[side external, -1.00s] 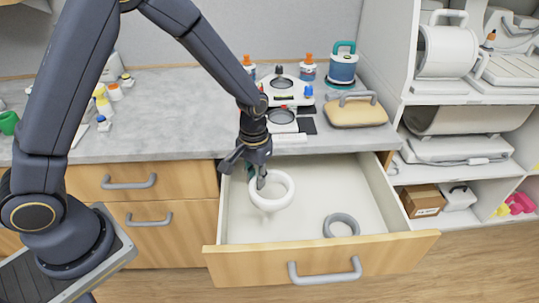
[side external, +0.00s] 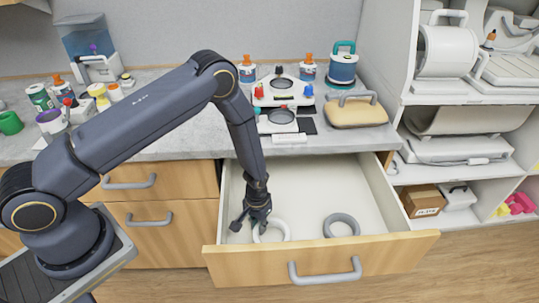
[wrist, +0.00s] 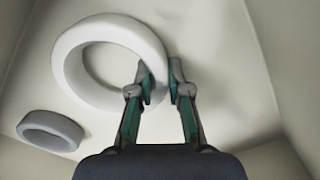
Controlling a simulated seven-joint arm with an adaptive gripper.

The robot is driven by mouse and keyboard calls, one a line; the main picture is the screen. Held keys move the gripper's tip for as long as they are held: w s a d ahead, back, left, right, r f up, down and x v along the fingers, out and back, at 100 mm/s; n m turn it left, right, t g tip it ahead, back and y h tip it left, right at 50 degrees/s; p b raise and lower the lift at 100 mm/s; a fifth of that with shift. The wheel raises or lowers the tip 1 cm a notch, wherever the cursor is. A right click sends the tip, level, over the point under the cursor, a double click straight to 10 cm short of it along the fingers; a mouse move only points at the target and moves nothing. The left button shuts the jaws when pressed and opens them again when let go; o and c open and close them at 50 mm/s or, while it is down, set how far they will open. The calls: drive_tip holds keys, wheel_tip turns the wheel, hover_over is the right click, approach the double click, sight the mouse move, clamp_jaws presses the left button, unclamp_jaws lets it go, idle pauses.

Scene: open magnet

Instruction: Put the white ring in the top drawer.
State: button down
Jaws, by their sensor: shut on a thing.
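The white ring (side external: 286,230) is low inside the open top drawer (side external: 385,250), at its left front, partly hidden by my gripper (side external: 259,229) in the side view. In the wrist view, my gripper (wrist: 162,82) has one finger inside the white ring (wrist: 80,45) and the other outside it, shut on the ring's wall. The ring is close to the drawer floor; I cannot tell whether it touches.
A grey ring (side external: 329,227) lies in the drawer to the right of the white ring; it also shows in the wrist view (wrist: 47,138). The drawer walls stand close around my gripper. The drawer's back half is clear. The countertop (side external: 205,130) above holds several items.

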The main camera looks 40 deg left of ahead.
drive_tip(key=shift+f, duration=0.4)
drive_tip(key=shift+f, duration=0.1)
drive_tip(key=c, duration=1.1)
unclamp_jaws()
wheel_tip(320, 180, up, 30)
drive_tip(key=a+t, duration=0.2)
drive_tip(key=a, duration=0.1)
drive_tip(key=s+a+r+t, duration=0.1)
drive_tip(key=s+a+r, duration=0.1)
drive_tip(key=s+r, duration=0.6)
drive_tip(key=s+a+r+m+t, duration=0.1)
drive_tip(key=s+a+r+t, duration=0.1)
drive_tip(key=s+r, duration=0.6)
drive_tip(key=shift+s+a+m+t, duration=0.3)
drive_tip(key=shift+s+a, duration=0.4)
drive_tip(key=shift+s, duration=0.2)
